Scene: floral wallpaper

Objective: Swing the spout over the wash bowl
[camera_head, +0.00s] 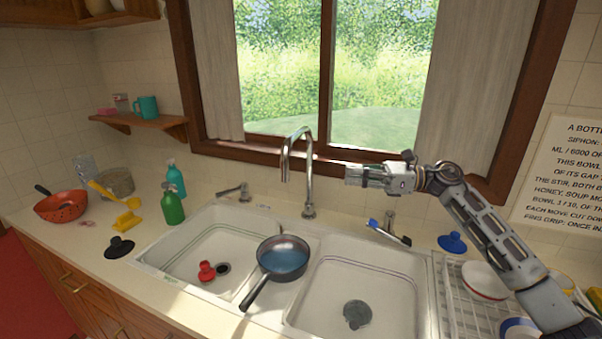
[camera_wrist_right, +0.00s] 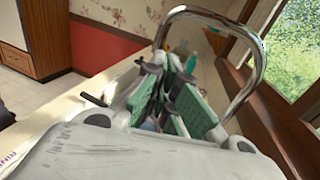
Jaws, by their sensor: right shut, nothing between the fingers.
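The chrome spout (camera_head: 309,182) stands behind the double sink and arches over, its open end pointing down toward the divider between the basins. It also shows as a large arch in the right wrist view (camera_wrist_right: 258,62). The sink has a left basin (camera_head: 190,252) and a right basin (camera_head: 390,272); I cannot tell which is the wash bowl. My right gripper (camera_head: 350,175) is shut and empty, to the right of the spout at about its mid-height, with a visible gap in the head view. Its fingers show in the wrist view (camera_wrist_right: 172,92). My left gripper is out of view.
A dark pan (camera_head: 284,258) with bluish contents rests over the divider, handle toward the front. A red plunger-like object (camera_head: 206,271) is in the left basin. Tap handles (camera_head: 232,193) flank the spout. A green bottle (camera_head: 172,204) and dish rack (camera_head: 455,300) stand at the sides.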

